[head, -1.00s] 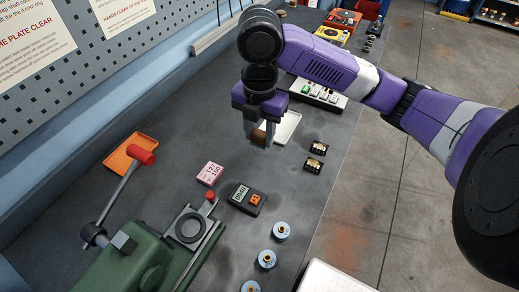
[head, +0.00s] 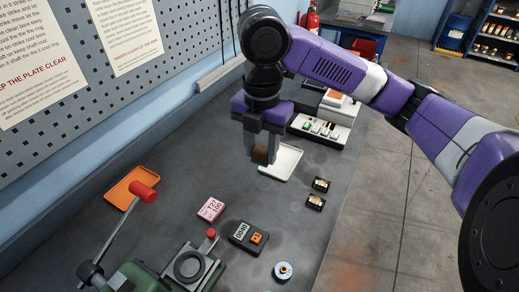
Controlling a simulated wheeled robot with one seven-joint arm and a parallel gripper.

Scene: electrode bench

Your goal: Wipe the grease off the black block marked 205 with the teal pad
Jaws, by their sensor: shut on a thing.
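My gripper (head: 263,152) is shut on a small brown block (head: 260,154), held in front of the white tray's left side in the picture; its height above the bench is unclear. Two small black blocks with gold tops, one farther (head: 320,184) and one nearer (head: 316,201), lie on the bench to the right. Their markings are too small to read, so I cannot tell whether either is marked 205. No teal pad can be made out.
A white tray (head: 290,153) lies behind my gripper. A pink block (head: 210,209), a black meter (head: 243,233), an orange tray (head: 120,194) and a green press (head: 135,276) stand nearer. A switch box (head: 340,133) stands farther back. Bare bench lies between them.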

